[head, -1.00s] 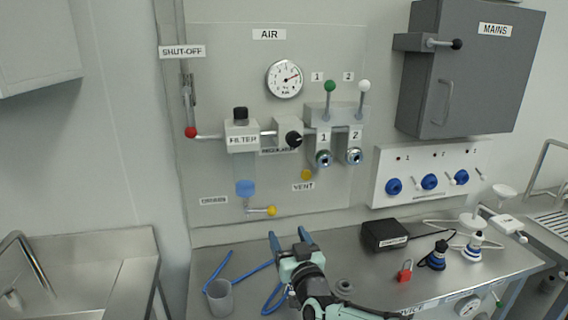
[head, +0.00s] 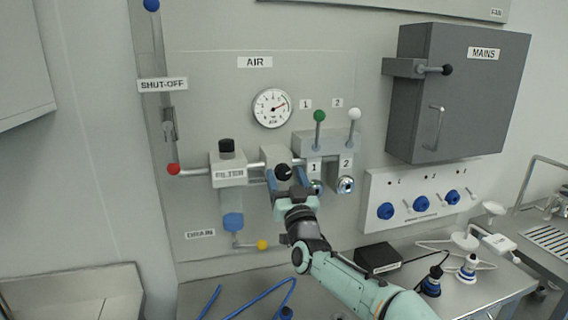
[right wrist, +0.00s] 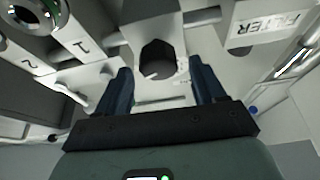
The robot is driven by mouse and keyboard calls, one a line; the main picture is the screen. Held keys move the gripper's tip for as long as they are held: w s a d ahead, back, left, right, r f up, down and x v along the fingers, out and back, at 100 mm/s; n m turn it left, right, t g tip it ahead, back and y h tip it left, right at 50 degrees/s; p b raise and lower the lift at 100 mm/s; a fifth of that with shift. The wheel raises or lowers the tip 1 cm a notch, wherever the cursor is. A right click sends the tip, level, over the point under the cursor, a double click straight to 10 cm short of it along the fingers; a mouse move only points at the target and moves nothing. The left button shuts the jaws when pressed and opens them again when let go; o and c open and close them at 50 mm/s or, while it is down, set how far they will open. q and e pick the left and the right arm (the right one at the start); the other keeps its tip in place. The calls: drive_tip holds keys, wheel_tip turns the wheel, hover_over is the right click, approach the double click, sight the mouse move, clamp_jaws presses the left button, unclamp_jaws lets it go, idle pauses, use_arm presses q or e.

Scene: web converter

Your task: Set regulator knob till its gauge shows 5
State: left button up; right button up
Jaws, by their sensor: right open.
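The black regulator knob (head: 283,172) sits on the front of a light grey regulator block (head: 276,153) on the AIR panel. My right gripper (head: 285,182) is open in front of the knob, one blue finger on each side. In the right wrist view the knob (right wrist: 157,58) shows centred just beyond the open fingertips (right wrist: 160,76), with nothing between the fingers. My left gripper is not in view.
The filter (head: 228,170) is left of the regulator. Valves 1 (head: 315,187) and 2 (head: 345,184) are close on the right, with green and white levers above. The grey MAINS box (head: 450,95) juts out further right. A bench with a black box (head: 378,257) is below.

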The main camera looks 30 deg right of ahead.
drive_tip(key=shift+w+d+r, duration=0.15)
drive_tip(key=shift+w+r, duration=0.25)
drive_tip(key=shift+w, duration=0.2)
drive_tip(key=shift+w+d+p, duration=0.2)
drive_tip(key=shift+w+p, duration=0.15)
drive_tip(key=shift+w, duration=0.2)
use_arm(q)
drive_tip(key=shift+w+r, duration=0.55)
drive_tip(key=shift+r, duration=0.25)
use_arm(e)
drive_tip(key=shift+s, duration=0.1)
